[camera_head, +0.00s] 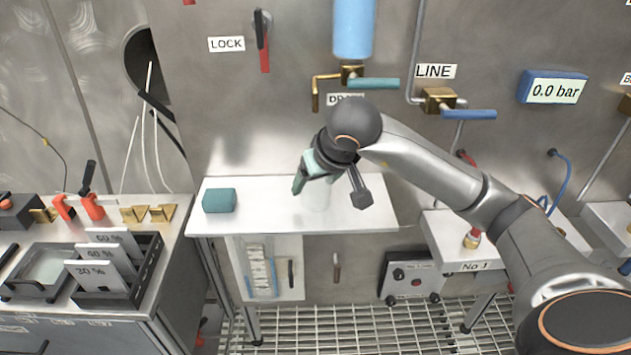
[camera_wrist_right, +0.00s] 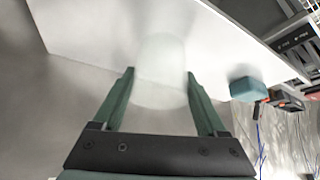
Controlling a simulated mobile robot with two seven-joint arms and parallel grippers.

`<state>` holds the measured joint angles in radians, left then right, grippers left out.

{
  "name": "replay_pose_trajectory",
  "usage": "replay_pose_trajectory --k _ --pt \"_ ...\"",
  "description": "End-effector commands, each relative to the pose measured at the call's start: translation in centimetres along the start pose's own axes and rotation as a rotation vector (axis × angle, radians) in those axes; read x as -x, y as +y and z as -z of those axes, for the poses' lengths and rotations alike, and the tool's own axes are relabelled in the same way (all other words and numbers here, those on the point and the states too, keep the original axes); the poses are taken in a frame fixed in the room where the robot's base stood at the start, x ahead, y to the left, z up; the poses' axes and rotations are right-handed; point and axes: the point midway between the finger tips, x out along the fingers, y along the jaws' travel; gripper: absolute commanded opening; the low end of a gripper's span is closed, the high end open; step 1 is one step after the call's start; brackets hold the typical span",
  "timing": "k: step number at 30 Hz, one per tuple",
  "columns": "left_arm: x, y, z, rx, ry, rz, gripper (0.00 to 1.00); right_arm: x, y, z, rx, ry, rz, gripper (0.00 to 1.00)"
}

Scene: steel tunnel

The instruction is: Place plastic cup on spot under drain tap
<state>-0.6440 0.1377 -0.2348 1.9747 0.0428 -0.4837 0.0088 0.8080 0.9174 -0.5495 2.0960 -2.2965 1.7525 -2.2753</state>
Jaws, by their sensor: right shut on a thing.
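A translucent whitish plastic cup (camera_wrist_right: 160,72) stands between the fingers of my right gripper (camera_wrist_right: 160,80), which is shut on it. In the head view the cup (camera_head: 316,196) shows faintly against the white shelf (camera_head: 270,222), partly hidden by my right gripper (camera_head: 312,175). I cannot tell whether the cup touches the shelf. The brass drain tap (camera_head: 316,95) with a teal handle sits on the wall above, under a blue cylinder (camera_head: 353,28). The drain label is partly hidden by my right arm. The spot under the tap cannot be made out. My left gripper is not in view.
A teal block (camera_head: 219,200) lies on the shelf's left part. A rack of marked plates (camera_head: 118,268) stands on the left bench. Another brass valve with a blue handle (camera_head: 468,114) is on the wall at right. The shelf between block and cup is clear.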

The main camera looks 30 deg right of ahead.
Motion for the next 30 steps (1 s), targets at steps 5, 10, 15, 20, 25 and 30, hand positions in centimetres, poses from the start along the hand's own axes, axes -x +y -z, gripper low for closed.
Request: replay_pose_trajectory --k 5,10,15,20,25,30 --pt "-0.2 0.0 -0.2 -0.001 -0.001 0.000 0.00 -0.2 0.0 -0.1 0.000 0.000 0.000 0.20" --pt "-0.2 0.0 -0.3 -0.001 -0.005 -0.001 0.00 -0.2 0.0 -0.2 0.000 0.000 0.000 0.86" --pt "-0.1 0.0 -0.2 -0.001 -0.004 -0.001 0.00 -0.2 0.0 -0.2 0.000 -0.001 0.000 1.00" --pt "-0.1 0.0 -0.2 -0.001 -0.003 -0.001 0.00 -0.2 0.0 -0.2 0.000 -0.001 0.000 1.00" --pt "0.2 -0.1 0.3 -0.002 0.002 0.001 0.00 0.6 0.0 0.1 0.000 0.002 0.001 1.00" --pt "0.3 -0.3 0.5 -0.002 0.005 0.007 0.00 3.8 0.0 0.2 0.001 0.006 0.000 1.00"
